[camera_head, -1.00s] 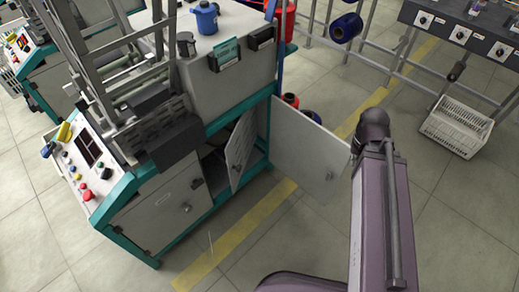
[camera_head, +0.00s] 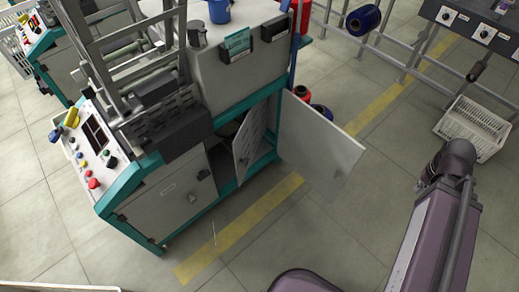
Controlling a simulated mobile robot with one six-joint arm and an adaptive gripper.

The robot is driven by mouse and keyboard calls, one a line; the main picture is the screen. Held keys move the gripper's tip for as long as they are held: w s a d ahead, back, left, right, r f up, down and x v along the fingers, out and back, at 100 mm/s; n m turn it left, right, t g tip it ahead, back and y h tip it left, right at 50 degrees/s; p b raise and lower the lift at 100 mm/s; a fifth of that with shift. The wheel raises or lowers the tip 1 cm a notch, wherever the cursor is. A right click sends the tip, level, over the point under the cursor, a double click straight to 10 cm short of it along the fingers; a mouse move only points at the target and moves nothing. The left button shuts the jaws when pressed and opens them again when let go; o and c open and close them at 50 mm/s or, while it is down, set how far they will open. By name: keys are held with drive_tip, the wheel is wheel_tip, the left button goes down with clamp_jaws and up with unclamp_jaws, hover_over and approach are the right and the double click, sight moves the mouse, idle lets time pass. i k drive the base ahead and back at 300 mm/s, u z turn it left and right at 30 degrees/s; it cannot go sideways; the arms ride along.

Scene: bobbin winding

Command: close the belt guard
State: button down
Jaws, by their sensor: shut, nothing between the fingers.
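The machine (camera_head: 150,215) with a teal frame has an open compartment low on its right side. A large pale grey panel (camera_head: 318,142) stands swung wide open at the compartment's right end. A smaller grey door (camera_head: 249,142) stands partly open at its left. I cannot tell for certain which of the two is the belt guard. The inside of the compartment is dark and mostly hidden. My purple arm link and its dark joint show at the right, apart from the large panel. My gripper is not in view.
A yellow floor line (camera_head: 240,228) runs past the machine, beneath the open panel. Red and dark blue spools (camera_head: 320,111) sit behind the panel. A white crate (camera_head: 472,128) stands on the floor at the right. The floor in front of the doors is clear.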

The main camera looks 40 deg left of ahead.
sight(245, 144)
drive_tip(key=z, duration=0.05)
drive_tip(key=k, duration=0.65)
drive_tip(key=u, duration=3.45)
drive_tip(key=i, duration=0.15)
drive_tip(key=z, duration=1)
